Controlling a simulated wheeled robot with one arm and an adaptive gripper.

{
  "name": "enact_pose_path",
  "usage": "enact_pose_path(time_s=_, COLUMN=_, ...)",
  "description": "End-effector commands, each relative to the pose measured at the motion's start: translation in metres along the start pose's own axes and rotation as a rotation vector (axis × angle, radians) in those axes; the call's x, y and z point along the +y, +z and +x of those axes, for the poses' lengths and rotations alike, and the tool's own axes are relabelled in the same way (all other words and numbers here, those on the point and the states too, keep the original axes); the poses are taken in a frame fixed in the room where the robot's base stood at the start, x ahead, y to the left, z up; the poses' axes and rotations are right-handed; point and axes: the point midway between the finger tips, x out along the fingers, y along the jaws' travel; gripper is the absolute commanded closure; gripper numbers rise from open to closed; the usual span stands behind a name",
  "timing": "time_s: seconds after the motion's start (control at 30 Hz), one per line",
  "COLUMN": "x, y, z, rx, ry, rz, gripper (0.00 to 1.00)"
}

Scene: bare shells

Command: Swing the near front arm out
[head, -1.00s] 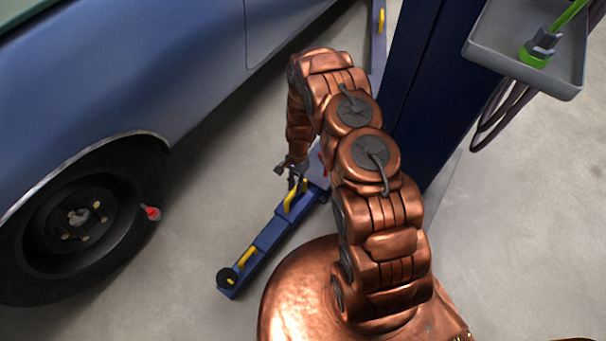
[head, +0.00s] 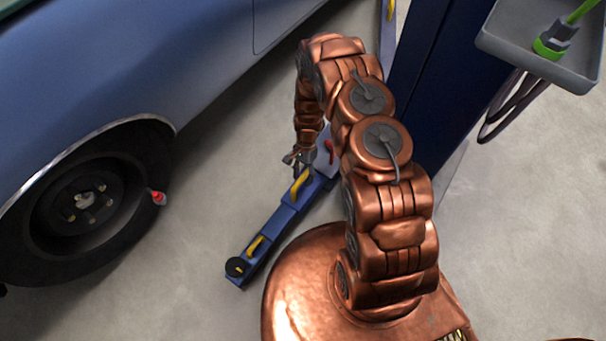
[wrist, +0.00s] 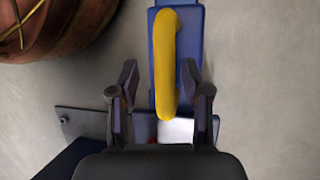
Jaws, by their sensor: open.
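The near front arm (head: 270,228) is a blue lift arm low over the floor, reaching from the dark blue post toward the front wheel. It has a black round pad (head: 236,267) at its free end. A larger yellow handle (head: 300,186) stands on its thicker part, and a smaller yellow piece (head: 255,245) sits nearer the pad. My gripper (head: 299,160) is at the post-side end of the larger handle. In the wrist view my gripper (wrist: 158,90) is open, with the near end of the yellow handle (wrist: 164,50) between its fingers. Whether they touch is unclear.
A blue car (head: 150,65) stands at left, its front wheel (head: 85,200) near the arm's pad end. The dark blue post (head: 425,70) rises at right with a grey tray (head: 510,45). A red part (head: 328,149) sits by the arm's root.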

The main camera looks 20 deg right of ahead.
Motion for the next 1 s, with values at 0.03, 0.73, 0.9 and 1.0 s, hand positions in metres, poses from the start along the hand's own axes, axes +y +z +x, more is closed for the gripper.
enact_pose_path(time_s=0.03, x=0.0, y=0.0, z=0.0, rx=0.0, ry=-0.001, rz=0.0, gripper=0.53)
enact_pose_path(time_s=0.73, x=-0.001, y=-0.001, z=-0.06, rx=0.003, ry=-0.004, rz=0.0, gripper=0.53)
enact_pose_path(time_s=0.9, x=-0.001, y=0.0, z=-0.094, rx=0.003, ry=-0.005, rz=0.001, gripper=0.53)
enact_pose_path(time_s=1.0, x=-0.001, y=-0.001, z=-0.108, rx=0.002, ry=-0.003, rz=0.001, gripper=0.53)
